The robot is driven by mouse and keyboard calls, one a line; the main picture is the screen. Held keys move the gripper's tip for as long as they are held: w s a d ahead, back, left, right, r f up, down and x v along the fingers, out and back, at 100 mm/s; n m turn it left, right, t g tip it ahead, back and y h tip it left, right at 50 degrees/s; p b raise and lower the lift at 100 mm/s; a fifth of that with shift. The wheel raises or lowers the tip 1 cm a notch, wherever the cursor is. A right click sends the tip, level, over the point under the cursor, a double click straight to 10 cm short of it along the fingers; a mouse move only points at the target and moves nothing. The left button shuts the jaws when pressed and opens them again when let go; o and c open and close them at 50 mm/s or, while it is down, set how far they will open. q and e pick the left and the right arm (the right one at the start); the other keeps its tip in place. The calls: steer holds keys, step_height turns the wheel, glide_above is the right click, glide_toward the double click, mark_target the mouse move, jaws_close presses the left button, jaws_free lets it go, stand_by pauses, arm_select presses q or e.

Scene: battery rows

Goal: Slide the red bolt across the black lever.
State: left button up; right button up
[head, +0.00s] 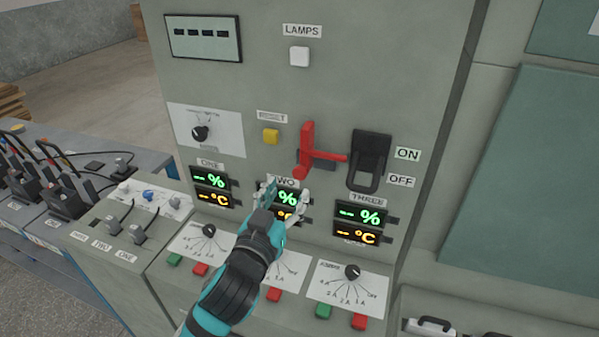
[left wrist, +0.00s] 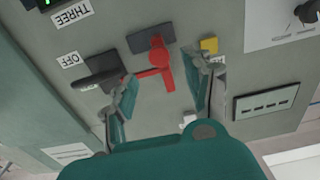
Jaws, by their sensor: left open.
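The red bolt (head: 310,149) is on the upright grey panel, with a tall red handle and a thin red rod reaching right to the black lever (head: 369,160). The lever sits beside the ON and OFF labels. In the left wrist view, the red bolt (left wrist: 161,62) shows between and beyond my fingers, and the black lever (left wrist: 95,80) is to the left. My left gripper (head: 283,192) is open and empty, below the bolt and in front of the TWO display. In the left wrist view my open left gripper (left wrist: 160,92) points at the panel. My right gripper is not in view.
A yellow button (head: 270,136) is left of the bolt, and a white lamps button (head: 299,57) is above. Percent and temperature displays (head: 361,214) and knobs lie below. A bench with cables and clamps (head: 60,190) stands at left.

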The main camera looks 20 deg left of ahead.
mark_target(299, 175)
arm_select(q)
steer(key=w+p, duration=0.2)
steer(key=w, duration=0.6)
steer(key=shift+d, duration=0.15)
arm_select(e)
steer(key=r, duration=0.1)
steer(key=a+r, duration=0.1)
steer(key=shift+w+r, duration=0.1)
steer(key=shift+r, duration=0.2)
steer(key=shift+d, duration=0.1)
arm_select(q)
jaws_close()
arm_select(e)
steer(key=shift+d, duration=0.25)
